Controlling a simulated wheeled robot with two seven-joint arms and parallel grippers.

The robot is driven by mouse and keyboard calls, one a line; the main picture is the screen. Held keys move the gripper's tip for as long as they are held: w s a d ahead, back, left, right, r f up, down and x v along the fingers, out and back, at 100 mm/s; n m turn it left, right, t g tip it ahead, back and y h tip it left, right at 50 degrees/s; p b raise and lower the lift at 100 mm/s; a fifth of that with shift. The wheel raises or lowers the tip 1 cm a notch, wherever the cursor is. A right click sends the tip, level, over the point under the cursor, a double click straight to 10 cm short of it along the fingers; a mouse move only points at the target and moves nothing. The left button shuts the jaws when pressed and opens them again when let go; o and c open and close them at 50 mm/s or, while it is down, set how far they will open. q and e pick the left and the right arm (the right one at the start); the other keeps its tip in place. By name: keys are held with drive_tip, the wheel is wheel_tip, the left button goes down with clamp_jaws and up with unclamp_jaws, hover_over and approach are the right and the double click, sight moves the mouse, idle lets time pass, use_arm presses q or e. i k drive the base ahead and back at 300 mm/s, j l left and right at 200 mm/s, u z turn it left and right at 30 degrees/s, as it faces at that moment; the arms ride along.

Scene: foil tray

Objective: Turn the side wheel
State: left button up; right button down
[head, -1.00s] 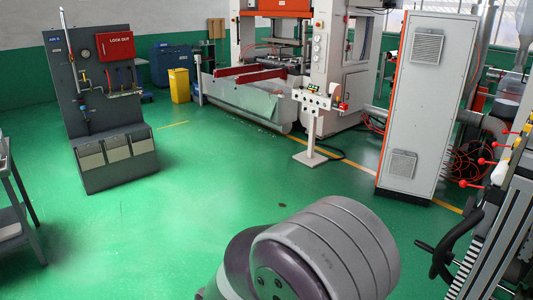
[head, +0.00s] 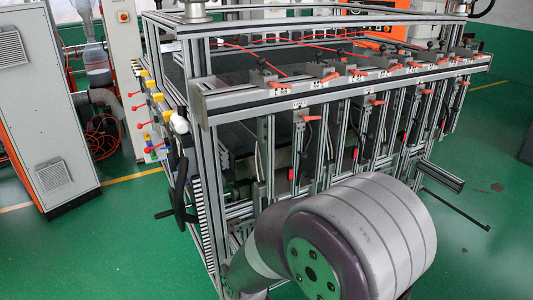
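The side wheel (head: 180,192) is a black handwheel on the left side of an aluminium-frame machine (head: 330,90). I see it nearly edge-on, and a dark handle sticks out from it to the left. Neither of my grippers is in view. A large grey, rounded link of my own arm fills the lower middle and hides the lower front of the machine. Nothing of mine is seen touching the wheel.
Red-knobbed levers (head: 139,107) stick out on the machine's left side, above the wheel. A white cabinet (head: 40,110) stands at the left. Green floor (head: 110,235) is free between it and the machine. A dark bar (head: 455,210) juts out at the right.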

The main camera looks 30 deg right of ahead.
sight(181, 224)
drive_tip(key=z, duration=0.7)
drive_tip(key=i+j+z, duration=0.15)
drive_tip(key=i+j, duration=1.45)
drive_tip(key=j, duration=0.1)
